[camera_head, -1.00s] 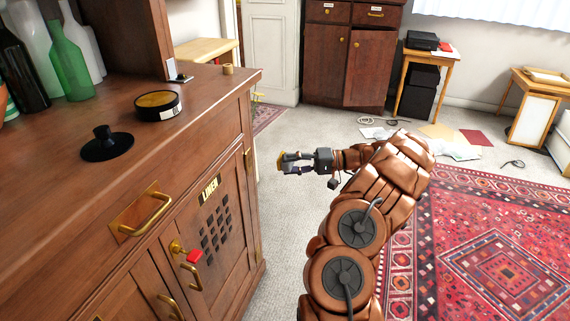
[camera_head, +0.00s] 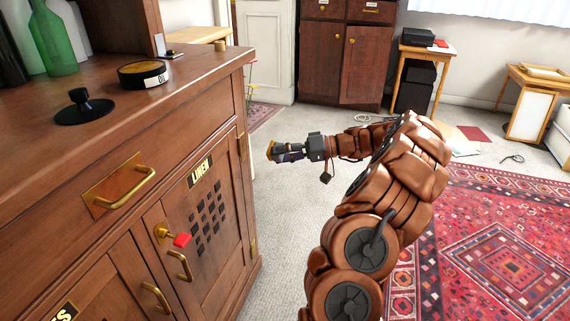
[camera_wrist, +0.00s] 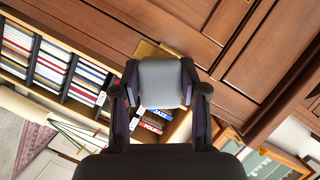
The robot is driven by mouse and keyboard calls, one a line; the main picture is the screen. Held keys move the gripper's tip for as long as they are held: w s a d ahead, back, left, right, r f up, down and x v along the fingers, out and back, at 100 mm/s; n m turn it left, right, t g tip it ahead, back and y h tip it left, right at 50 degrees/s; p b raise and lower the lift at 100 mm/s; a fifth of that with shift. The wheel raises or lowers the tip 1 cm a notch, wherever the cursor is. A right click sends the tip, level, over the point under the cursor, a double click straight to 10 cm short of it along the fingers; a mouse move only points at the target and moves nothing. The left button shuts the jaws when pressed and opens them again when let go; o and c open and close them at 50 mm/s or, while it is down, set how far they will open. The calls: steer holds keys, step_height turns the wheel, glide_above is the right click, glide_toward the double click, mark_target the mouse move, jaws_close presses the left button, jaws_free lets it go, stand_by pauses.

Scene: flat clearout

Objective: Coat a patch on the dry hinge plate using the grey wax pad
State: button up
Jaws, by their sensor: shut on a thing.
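My gripper (camera_head: 275,152) is at the end of my arm, out in the open to the right of the wooden cabinet. It is shut on the grey wax pad, which shows as a pale grey block between the fingers in the wrist view (camera_wrist: 162,83). A yellow-brown edge shows beyond the block. Small brass hinge plates sit on the cabinet's right front edge, an upper one (camera_head: 242,146) and a lower one (camera_head: 253,247). I cannot tell which is dry. The pad is apart from both in the head view.
The cabinet's LINEN door (camera_head: 205,220) has a key with a red tag (camera_head: 182,240). A round tin (camera_head: 144,74), a black lidded item (camera_head: 84,107) and a green bottle (camera_head: 52,40) stand on top. Bookshelves (camera_wrist: 50,65) show in the wrist view.

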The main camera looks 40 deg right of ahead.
steer(key=a+f+n+h+b, duration=0.1)
steer(key=b, duration=0.2)
steer(key=s+a+f+n+h+b, duration=0.1)
steer(key=n+b, duration=0.1)
steer(key=b, duration=0.2)
steer(key=shift+s+n, duration=0.1)
steer(key=shift+n, duration=0.2)
steer(key=w+a+p, duration=0.2)
steer(key=w+a, duration=0.1)
steer(key=w, duration=0.2)
steer(key=shift+a, duration=0.15)
steer(key=shift+w+a, duration=0.3)
steer(key=shift+w, duration=0.2)
steer(key=shift+w+a, duration=0.25)
steer(key=shift+w, duration=0.25)
stand_by(0.9)
